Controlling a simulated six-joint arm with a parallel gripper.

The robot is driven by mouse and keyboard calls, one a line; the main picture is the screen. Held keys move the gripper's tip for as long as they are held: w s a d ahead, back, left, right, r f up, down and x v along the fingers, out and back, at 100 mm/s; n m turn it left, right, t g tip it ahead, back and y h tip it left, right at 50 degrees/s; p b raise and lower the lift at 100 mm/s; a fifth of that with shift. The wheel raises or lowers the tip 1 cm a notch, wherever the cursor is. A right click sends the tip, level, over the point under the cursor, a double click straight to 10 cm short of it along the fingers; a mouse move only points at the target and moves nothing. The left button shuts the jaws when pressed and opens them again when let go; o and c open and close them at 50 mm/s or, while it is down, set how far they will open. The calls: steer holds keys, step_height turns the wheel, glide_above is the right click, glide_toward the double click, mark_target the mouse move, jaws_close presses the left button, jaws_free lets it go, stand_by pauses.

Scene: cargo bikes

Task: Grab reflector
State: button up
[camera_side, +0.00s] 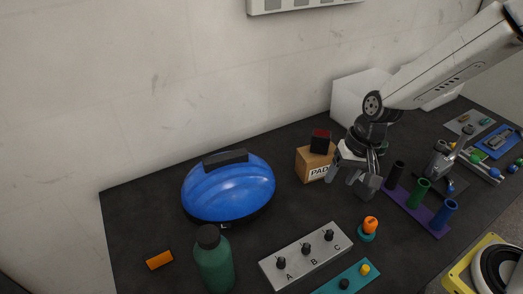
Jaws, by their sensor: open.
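A small dark red and black block (320,141), which looks like a reflector, sits on top of a brown box marked "PAD" (312,165). An orange block (159,260) lies flat at the table's front left; I cannot tell for sure which of the two is the reflector. My gripper (352,183) is open, pointing down, just right of the brown box and lower than the red block. Nothing shows between its fingers. The orange block is far to its left.
A blue helmet (228,190) and a green bottle (214,262) stand left. A grey panel with knobs A, B, C (306,256) and an orange-topped piece (370,227) are in front. A purple rack with coloured tubes (415,215) stands right. A white box (352,100) is behind.

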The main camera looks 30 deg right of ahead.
steer(key=w+a+f+m+g+y, duration=0.1)
steer(key=w+a+m+y, duration=0.2)
steer(key=a, duration=0.6)
steer(key=w+a+m+y, duration=0.2)
steer(key=w+a+m, duration=0.2)
steer(key=a, duration=0.5)
steer(key=m+y, duration=0.6)
glide_above(162, 249)
steer(key=d, duration=0.5)
steer(key=shift+g, duration=0.3)
steer(key=f, duration=0.8)
steer(key=shift+w+d+f, duration=0.1)
steer(key=shift+d, duration=0.15)
steer(key=shift+a+f, duration=0.2)
steer(key=shift+a, duration=0.4)
steer(key=shift+x, duration=3.1)
jaws_close()
